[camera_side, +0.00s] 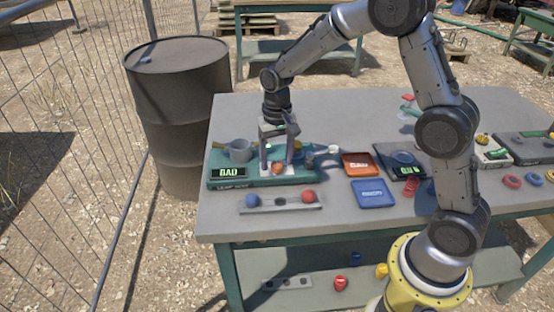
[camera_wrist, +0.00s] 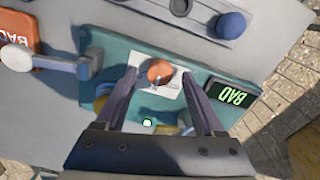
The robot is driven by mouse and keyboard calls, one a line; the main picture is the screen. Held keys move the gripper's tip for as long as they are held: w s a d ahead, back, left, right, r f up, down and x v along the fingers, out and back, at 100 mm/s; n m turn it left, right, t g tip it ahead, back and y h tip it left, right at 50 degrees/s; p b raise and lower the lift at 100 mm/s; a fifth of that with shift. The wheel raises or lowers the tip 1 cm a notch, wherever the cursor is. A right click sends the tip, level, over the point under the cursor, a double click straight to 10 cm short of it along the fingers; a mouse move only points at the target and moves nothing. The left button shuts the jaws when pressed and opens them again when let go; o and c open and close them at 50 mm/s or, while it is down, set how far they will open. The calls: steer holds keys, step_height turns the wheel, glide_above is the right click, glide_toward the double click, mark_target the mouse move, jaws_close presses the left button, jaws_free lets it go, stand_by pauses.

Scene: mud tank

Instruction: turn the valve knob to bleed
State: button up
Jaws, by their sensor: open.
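The valve knob is a small round orange-brown knob (camera_wrist: 160,72) on a white marked plate on the teal leak-test unit (camera_wrist: 118,52). The knob also shows low between my fingers in the side view (camera_side: 278,168). The unit's display (camera_wrist: 232,96) reads BAD in green. My gripper (camera_wrist: 159,78) points down over the unit, open, with one finger on each side of the knob. In the wrist view gaps show between knob and fingers. The plate's markings are too small to read, so I cannot tell the knob's setting.
A grey cup (camera_side: 240,151) stands on the unit's left end. A grey rail (camera_side: 282,204) with a blue ball and a red ball lies in front. An orange tray (camera_side: 360,164) and a blue tray (camera_side: 373,193) lie to the right. A pale lever-like part (camera_wrist: 48,63) extends beside the unit.

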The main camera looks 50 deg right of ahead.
steer(key=shift+f, duration=0.35)
jaws_close()
stand_by(0.4)
steer(key=n, duration=0.4)
steer(key=shift+r+n, duration=0.1)
steer(key=shift+n, duration=0.3)
steer(key=n, duration=0.5)
stand_by(0.5)
